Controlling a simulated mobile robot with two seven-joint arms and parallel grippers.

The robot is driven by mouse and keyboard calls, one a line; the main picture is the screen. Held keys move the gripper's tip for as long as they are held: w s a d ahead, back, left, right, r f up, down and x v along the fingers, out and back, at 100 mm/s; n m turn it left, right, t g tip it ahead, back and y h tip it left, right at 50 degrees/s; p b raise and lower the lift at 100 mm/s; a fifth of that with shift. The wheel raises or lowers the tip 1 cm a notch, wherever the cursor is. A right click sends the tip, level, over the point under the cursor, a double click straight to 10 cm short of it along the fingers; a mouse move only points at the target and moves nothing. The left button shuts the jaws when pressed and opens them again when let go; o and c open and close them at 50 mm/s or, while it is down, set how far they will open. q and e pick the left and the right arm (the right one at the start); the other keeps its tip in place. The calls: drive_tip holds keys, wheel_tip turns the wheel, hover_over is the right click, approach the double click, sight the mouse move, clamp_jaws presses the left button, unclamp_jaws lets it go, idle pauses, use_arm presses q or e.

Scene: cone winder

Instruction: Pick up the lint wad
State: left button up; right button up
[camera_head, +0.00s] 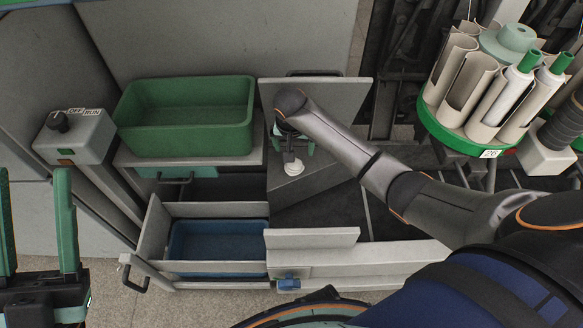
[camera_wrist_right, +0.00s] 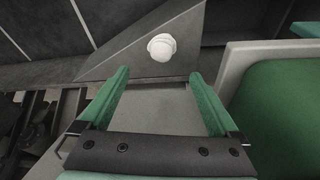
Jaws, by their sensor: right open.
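The lint wad is a small white rounded lump (camera_head: 293,168). It lies on a grey sloping panel inside the machine, and it also shows in the right wrist view (camera_wrist_right: 161,47) near the panel's edge. My right gripper (camera_wrist_right: 160,76) is open, its two green fingers apart. In that view the wad shows just beyond the fingertips, centred between them, with nothing held. In the head view my right gripper (camera_head: 292,146) points down close to the wad, partly hidden by its own wrist. My left gripper (camera_head: 35,185) is open and empty at the left edge, far from the wad.
A green bin (camera_head: 188,142) stands on a shelf left of the wad. Below it is an open drawer with a blue bin (camera_head: 217,228). A switch box (camera_head: 75,135) stands at left. A round green rack (camera_head: 462,128) of cones and tubes stands at right. An upright grey panel (camera_head: 345,92) is behind my right gripper.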

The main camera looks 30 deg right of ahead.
drive_tip(key=b, duration=0.4)
hover_over(294, 164)
drive_tip(key=s, duration=0.1)
drive_tip(key=f, duration=0.7)
drive_tip(key=shift+s+a, duration=0.2)
drive_tip(key=shift+a, duration=0.1)
drive_tip(key=b+x, duration=0.4)
drive_tip(key=x, duration=0.1)
drive_tip(key=shift+w+a+f, duration=0.1)
use_arm(q)
wheel_tip(294, 164, down, 8)
drive_tip(key=n, duration=0.1)
drive_tip(key=shift+d, duration=0.4)
drive_tip(key=shift+f, duration=0.1)
use_arm(e)
drive_tip(key=c, duration=1.5)
